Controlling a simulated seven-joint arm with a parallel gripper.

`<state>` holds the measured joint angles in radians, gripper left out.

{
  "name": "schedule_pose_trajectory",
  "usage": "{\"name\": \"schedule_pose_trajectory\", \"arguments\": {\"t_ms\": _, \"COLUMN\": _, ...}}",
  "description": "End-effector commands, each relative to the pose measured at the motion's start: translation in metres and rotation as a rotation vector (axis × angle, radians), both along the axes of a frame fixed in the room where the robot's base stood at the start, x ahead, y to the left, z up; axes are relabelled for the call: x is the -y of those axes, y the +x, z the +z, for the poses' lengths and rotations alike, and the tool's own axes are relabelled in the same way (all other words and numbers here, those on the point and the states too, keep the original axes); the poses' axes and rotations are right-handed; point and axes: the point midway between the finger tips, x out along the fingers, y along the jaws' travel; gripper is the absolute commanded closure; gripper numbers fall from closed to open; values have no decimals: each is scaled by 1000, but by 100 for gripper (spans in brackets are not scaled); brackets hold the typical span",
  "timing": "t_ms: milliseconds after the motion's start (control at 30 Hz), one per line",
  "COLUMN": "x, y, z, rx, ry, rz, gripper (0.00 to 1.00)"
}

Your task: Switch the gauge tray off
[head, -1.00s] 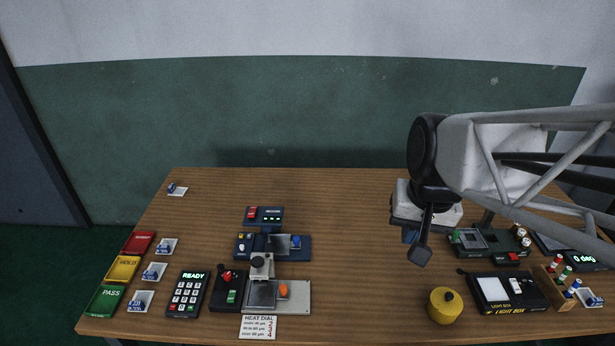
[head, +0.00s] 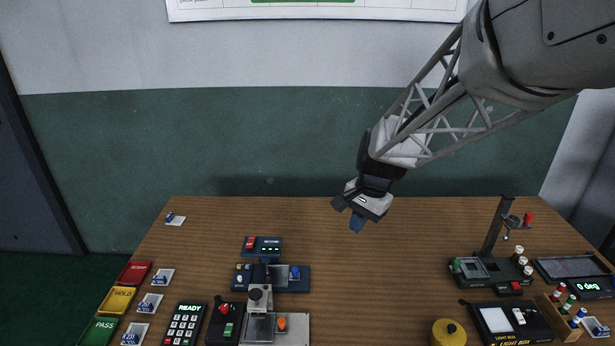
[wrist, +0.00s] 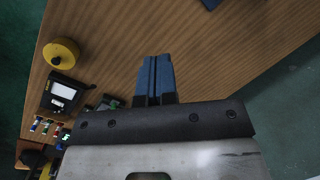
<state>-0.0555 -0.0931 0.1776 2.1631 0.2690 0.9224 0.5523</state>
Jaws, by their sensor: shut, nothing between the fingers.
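My gripper (head: 357,224) is shut and empty, held above the back middle of the table; its blue fingers also show pressed together in the wrist view (wrist: 153,78). No label reading gauge tray is legible. A dark green station (head: 490,273) with an upright post stands at the right, well to the right of my gripper. It has a green knob (head: 456,265) at its left and a red button (head: 516,286) at its front. A dark flat tray (head: 570,267) lies right of it, beside a small display reading 0 deg (head: 588,286). I cannot tell which is the gauge tray.
A light box (head: 507,322) and a yellow round tin (head: 448,333) are at the front right. Blue devices (head: 272,278), a keypad (head: 186,323) and coloured trays (head: 123,299) are left. The table's middle is clear.

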Motion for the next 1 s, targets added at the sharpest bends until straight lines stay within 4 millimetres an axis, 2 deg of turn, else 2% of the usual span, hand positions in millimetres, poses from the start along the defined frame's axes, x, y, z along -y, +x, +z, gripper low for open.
{"name": "schedule_pose_trajectory", "arguments": {"t_ms": 200, "x": -15, "y": 41, "z": -32, "rx": -66, "ry": 26, "rz": -101, "gripper": 100}}
{"name": "schedule_pose_trajectory", "arguments": {"t_ms": 600, "x": -43, "y": 108, "z": -100, "rx": -189, "ry": 63, "rz": -293, "gripper": 100}}
{"name": "schedule_pose_trajectory", "arguments": {"t_ms": 800, "x": -54, "y": 131, "z": -129, "rx": -237, "ry": 73, "rz": -369, "gripper": 100}}
{"name": "schedule_pose_trajectory", "arguments": {"t_ms": 1000, "x": -59, "y": 141, "z": -143, "rx": -259, "ry": 76, "rz": -403, "gripper": 100}}
